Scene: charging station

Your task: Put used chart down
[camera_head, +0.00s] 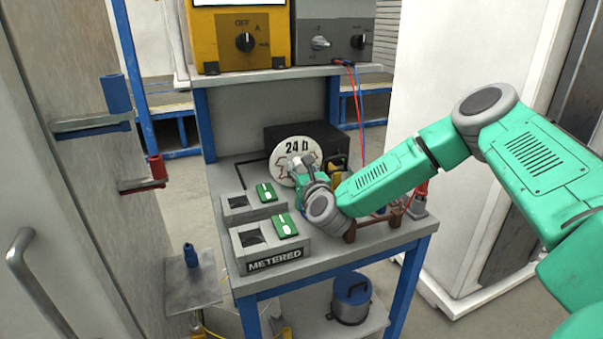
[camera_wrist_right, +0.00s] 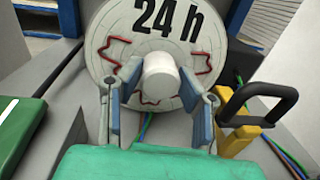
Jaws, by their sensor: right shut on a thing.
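The used chart (camera_head: 291,148) is a round white disc marked "24 h" with a jagged red-brown trace. It stands upright over the back of the workbench. In the right wrist view the chart (camera_wrist_right: 202,30) faces me, with a pale round knob (camera_wrist_right: 161,79) at its centre. My right gripper (camera_head: 301,168) is shut on this knob, one finger on each side, as the right wrist view (camera_wrist_right: 158,90) also shows. The chart's lower edge is partly hidden by the gripper. I cannot tell whether it touches the bench. My left gripper is not in view.
Two grey boxes with green tags, the front one labelled METERED (camera_head: 274,260), stand at the bench's left front. A black box (camera_head: 305,139) is behind the chart. A yellow part with a black handle (camera_wrist_right: 240,140) is right of the gripper. Yellow and grey instruments occupy the shelf (camera_head: 290,73) above.

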